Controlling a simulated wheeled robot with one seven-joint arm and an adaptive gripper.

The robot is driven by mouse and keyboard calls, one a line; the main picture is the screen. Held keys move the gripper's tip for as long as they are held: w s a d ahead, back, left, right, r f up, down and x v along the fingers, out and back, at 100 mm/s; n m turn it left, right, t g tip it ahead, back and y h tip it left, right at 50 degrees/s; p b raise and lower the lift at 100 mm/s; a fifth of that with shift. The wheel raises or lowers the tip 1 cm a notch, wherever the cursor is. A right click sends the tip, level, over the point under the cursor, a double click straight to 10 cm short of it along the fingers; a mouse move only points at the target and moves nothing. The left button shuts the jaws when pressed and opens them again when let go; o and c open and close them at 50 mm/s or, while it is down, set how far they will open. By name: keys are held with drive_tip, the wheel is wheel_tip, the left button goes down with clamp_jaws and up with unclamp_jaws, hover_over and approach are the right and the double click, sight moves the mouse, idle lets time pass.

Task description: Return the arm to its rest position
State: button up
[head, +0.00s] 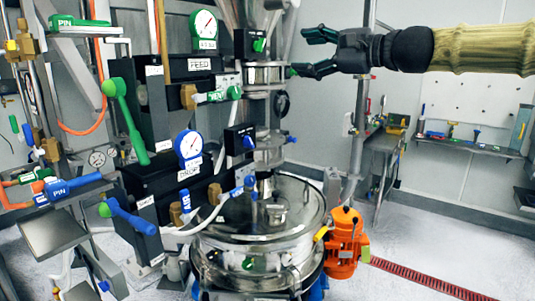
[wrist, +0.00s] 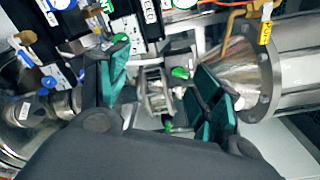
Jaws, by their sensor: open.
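My gripper (head: 312,53) is at the upper right in the head view, with its dark fingers pointing left toward the vertical column of the sifter. The fingers are apart and nothing is between them. The arm comes in from the right edge in a tan ribbed sleeve. In the wrist view my gripper (wrist: 160,90) shows two green-padded fingers spread apart. A metal fitting shows behind the gap. The powder sifter (head: 262,225) is a round steel vessel with a clear-looking lid below and left of my gripper.
A panel at left carries a green gauge (head: 204,24), a blue gauge (head: 190,146) and a long green lever (head: 125,120). An orange motor (head: 346,240) sits beside the vessel. A side bench (head: 470,146) stands at the back right.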

drive_tip(key=w+a+f+g+h+b, duration=0.1)
drive_tip(key=w+f+h, duration=0.15)
drive_tip(key=f, duration=1.25)
drive_tip(key=w+a+f+g+h, duration=0.1)
drive_tip(key=w+a+f+h, duration=0.15)
drive_tip(key=f, duration=1.35)
drive_tip(key=s+d+f+n+g+h+b, duration=0.1)
drive_tip(key=s+f+h, duration=0.15)
drive_tip(key=f, duration=1.15)
drive_tip(key=s+d+f+n+g+h, duration=0.15)
drive_tip(key=s+f, duration=0.25)
drive_tip(key=f, duration=1)
drive_tip(key=s+d+f+n+g+h+b, duration=0.1)
drive_tip(key=s+d+f+n+g, duration=0.15)
drive_tip(key=s+f, duration=0.9)
drive_tip(key=s+d+f+n+g+h+b, duration=0.15)
drive_tip(key=s+d+f, duration=0.25)
drive_tip(key=s+f, duration=0.75)
drive_tip(key=s+d+f+n+g+h, duration=0.1)
drive_tip(key=s+d+f+n, duration=0.2)
drive_tip(key=s+f, duration=0.4)
drive_tip(key=s+d+f+n+g+h, duration=0.1)
drive_tip(key=s+d+f+n, duration=0.2)
drive_tip(key=s+f, duration=0.4)
drive_tip(key=s+d, duration=0.1)
drive_tip(key=s, duration=0.5)
drive_tip(key=shift+s+d, duration=0.25)
